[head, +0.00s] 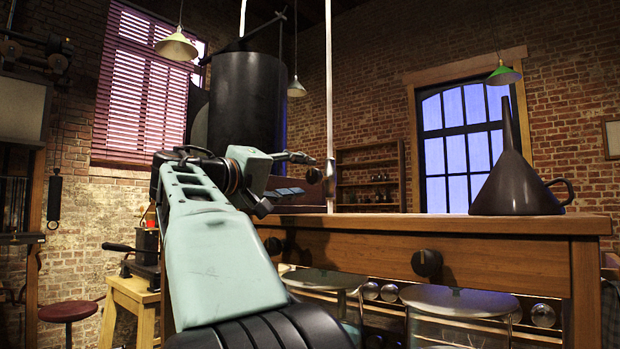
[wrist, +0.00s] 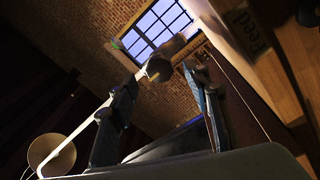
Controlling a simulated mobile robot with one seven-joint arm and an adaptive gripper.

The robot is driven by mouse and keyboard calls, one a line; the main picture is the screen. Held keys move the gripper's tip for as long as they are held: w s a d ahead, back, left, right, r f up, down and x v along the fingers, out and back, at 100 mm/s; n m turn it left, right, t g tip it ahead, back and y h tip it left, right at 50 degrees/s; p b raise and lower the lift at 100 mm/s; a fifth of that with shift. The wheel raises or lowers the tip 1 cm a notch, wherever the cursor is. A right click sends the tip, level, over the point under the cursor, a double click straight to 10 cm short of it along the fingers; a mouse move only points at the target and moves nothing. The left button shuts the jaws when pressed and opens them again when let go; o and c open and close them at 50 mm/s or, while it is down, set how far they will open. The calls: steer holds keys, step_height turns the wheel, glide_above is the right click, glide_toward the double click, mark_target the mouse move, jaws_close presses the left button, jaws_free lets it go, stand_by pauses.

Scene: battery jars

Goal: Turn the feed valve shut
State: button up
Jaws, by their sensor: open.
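My gripper (head: 306,174) is open, raised at the left end of the wooden bench. In the wrist view its two fingers (wrist: 160,74) stand apart. A "Feed" label (wrist: 256,32) is on a wooden board at the upper right of the wrist view. Another dark knob (head: 427,263) sits on the bench front. Which knob is the feed valve is not certain.
A pale upright rod (head: 329,80) stands just right of my gripper. The wooden bench (head: 480,226) carries a dark funnel (head: 515,180) at its right end. A large dark tank (head: 246,100) is behind my arm. Glass-topped stools or jars stand below the bench.

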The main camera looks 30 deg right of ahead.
steer(key=v, duration=0.7)
steer(key=shift+a, duration=0.1)
